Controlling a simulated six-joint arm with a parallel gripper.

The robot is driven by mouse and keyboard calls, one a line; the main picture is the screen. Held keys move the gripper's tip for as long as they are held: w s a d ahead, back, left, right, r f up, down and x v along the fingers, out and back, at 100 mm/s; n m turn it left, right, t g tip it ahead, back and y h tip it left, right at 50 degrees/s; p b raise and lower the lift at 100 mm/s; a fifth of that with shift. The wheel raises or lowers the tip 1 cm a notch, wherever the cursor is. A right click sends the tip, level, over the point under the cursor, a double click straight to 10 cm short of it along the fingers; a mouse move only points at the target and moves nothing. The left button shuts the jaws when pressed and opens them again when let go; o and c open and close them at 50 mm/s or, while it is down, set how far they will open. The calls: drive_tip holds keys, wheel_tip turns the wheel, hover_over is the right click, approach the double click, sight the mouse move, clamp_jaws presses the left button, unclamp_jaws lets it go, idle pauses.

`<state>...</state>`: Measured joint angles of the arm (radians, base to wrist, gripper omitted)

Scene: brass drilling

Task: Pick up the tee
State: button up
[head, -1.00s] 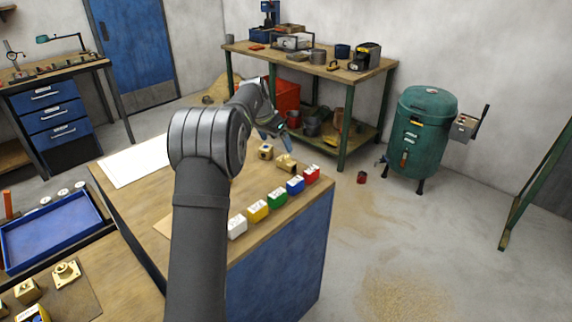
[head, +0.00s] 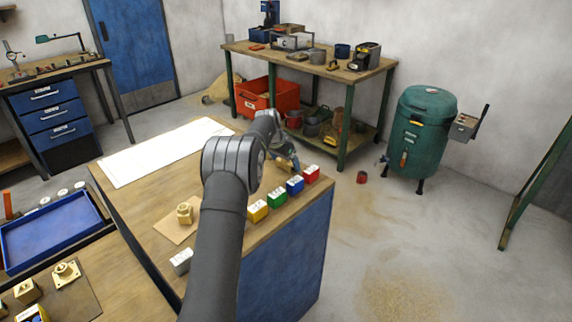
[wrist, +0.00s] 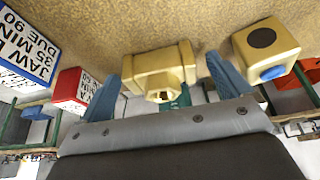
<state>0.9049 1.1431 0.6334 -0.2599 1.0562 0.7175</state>
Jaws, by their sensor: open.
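The tee, a brass fitting with a raised middle and an open end (wrist: 160,72), lies on the wooden bench top in the wrist view. My gripper (wrist: 166,80) is open, with one blue finger on each side of the tee in the picture. Gaps show between the fingers and the tee, so it is not held. In the head view my gripper (head: 285,158) is low over the bench's far right corner and mostly hides the tee.
A brass block (wrist: 265,48) with a dark disc and blue plug sits beside one finger. Red (head: 312,174), blue (head: 295,186), green (head: 277,198) and yellow (head: 257,211) labelled blocks line the bench edge. Another brass fitting (head: 184,213) stands nearer. A white sheet (head: 160,153) covers the back left.

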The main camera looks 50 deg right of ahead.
drive_tip(key=shift+d+f, duration=0.1)
drive_tip(key=shift+f, duration=0.05)
drive_tip(key=c, duration=1.3)
drive_tip(key=shift+c, duration=0.9)
drive_tip(key=shift+r, duration=0.2)
